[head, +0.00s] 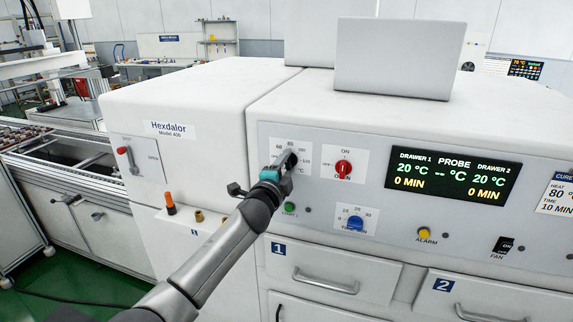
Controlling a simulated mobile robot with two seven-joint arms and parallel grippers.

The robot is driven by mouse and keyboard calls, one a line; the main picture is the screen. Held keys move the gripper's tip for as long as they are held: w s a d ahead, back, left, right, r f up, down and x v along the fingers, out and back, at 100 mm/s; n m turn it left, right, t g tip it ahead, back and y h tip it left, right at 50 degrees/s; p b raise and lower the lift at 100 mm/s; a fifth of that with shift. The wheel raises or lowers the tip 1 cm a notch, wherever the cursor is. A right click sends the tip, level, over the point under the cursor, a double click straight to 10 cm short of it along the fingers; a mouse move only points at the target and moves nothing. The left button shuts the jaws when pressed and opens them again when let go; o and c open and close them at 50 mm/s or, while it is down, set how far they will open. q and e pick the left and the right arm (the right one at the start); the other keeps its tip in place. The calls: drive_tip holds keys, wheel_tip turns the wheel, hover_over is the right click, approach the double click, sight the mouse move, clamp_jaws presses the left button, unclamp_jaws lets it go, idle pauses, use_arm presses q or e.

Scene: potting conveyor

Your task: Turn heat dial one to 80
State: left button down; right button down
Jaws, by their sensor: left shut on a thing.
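My left gripper (285,164) reaches in from the lower left to the oven's front panel. It is shut on heat dial one (292,160), a dark knob mostly hidden behind the fingers. The dial's white scale plate (304,154) shows a few numbers around the knob, including 80 near the top. The knob's pointer is hidden, so its setting cannot be read. The display (453,176) reads 20 °C and 0 MIN for drawers 1 and 2. My right gripper is not in view.
Right of the dial is a red ON switch (343,168). Below are a green button (290,207), a blue timer dial (355,223) and a yellow alarm button (424,233). A card (558,194) at the right reads heat 80 °C, time 10 min. Drawer handles (325,282) stick out below.

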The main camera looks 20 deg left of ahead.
use_arm(q)
drive_tip(key=shift+m, duration=0.7)
drive_tip(key=shift+c, duration=1.4)
unclamp_jaws()
drive_tip(key=shift+s, duration=0.8)
drive_tip(key=s, duration=1.3)
drive_tip(key=shift+s+a, duration=0.3)
